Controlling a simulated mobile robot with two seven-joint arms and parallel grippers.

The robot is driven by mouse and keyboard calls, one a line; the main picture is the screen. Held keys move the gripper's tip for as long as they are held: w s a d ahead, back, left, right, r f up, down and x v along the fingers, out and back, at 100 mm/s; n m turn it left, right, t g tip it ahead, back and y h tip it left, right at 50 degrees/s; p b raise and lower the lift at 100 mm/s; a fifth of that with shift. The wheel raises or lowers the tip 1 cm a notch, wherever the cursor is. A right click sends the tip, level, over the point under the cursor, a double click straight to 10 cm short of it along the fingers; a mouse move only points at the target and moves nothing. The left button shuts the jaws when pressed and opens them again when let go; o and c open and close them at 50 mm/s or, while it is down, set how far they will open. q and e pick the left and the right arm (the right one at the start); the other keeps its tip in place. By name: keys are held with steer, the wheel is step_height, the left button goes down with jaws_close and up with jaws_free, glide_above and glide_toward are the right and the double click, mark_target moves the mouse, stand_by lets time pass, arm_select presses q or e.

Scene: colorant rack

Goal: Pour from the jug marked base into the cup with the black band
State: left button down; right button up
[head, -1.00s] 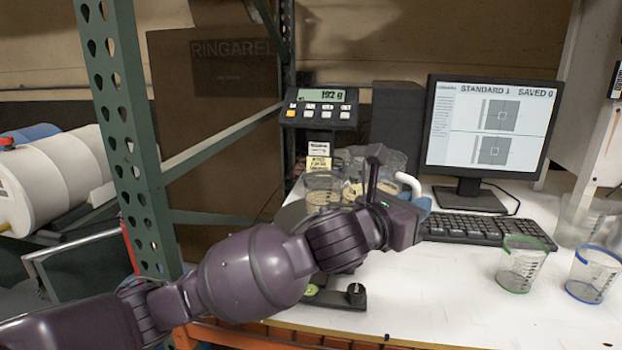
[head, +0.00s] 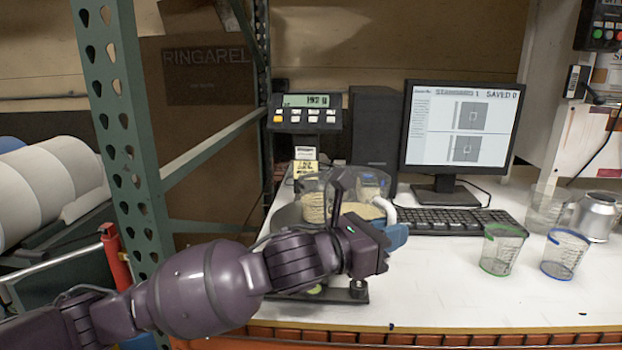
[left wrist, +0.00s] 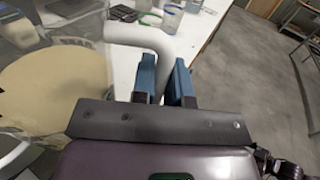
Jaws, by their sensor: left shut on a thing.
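My left gripper (head: 396,236) is shut on the white handle (left wrist: 150,38) of a clear jug. The jug's beige liquid (head: 368,211) shows in the head view, and fills much of the left side of the left wrist view (left wrist: 60,85). The jug's mark is not readable. A clear cup (head: 313,203) with beige contents is beside the jug, over the scale's round grey plate (head: 285,219). My arm hides its lower part, and I cannot make out a black band. I cannot tell whether jug and cup touch. My right gripper is not in view.
The scale display (head: 306,101) stands behind the cup. A green-banded cup (head: 502,252) and a blue-banded cup (head: 565,258) stand on the right, near a metal can (head: 596,216). A keyboard (head: 455,221) and monitor (head: 462,130) are behind. The bench front (head: 450,300) is clear.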

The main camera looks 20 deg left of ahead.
arm_select(q)
steer(key=shift+s+d+r, duration=0.1)
steer(key=shift+s+r, duration=0.05)
steer(key=shift+r, duration=0.1)
steer(key=shift+d, duration=0.15)
steer(key=shift+r, duration=0.1)
